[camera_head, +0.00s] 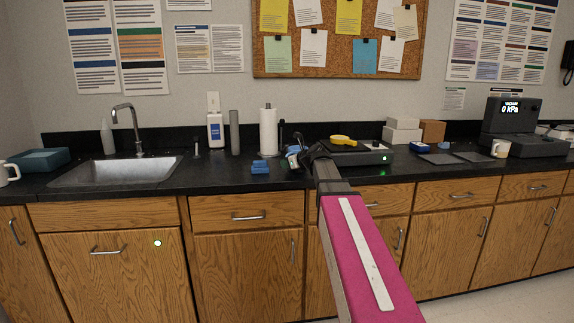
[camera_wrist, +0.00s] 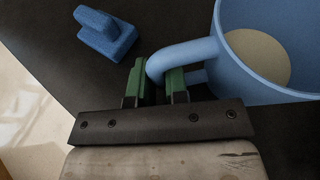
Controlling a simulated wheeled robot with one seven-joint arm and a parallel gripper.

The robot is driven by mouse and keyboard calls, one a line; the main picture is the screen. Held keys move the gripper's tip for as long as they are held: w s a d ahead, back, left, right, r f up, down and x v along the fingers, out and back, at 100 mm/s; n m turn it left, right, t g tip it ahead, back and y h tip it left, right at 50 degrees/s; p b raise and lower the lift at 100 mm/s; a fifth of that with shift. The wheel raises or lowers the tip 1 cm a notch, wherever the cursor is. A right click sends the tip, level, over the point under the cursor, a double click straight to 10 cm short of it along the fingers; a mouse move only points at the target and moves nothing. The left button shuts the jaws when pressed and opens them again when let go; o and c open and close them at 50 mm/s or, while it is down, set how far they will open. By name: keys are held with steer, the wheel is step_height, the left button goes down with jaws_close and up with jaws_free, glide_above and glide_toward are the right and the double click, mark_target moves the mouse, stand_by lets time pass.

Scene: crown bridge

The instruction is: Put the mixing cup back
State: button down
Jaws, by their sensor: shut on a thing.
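The mixing cup is light blue with a loop handle, and it shows large at the right of the wrist view (camera_wrist: 229,78). Pale beige material shows inside it. My gripper (camera_wrist: 157,70) has its green-padded fingers shut on the handle, one on each side. The cup's right side is cut off by the picture edge. In the head view, my gripper (camera_head: 305,153) is over the counter left of the grey device, and the cup is small and partly hidden there (camera_head: 293,157). I cannot tell whether the cup touches the counter.
A blue block-like holder (camera_head: 260,167) sits just left of my gripper, also in the wrist view (camera_wrist: 105,35). The grey device (camera_head: 370,156) with a yellow item on top stands right. A paper towel roll (camera_head: 268,131) stands behind. The sink (camera_head: 118,172) is farther left.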

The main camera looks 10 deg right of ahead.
steer(key=c, duration=1.1)
jaws_free()
steer(key=shift+f, duration=0.1)
steer(key=v, duration=1.2)
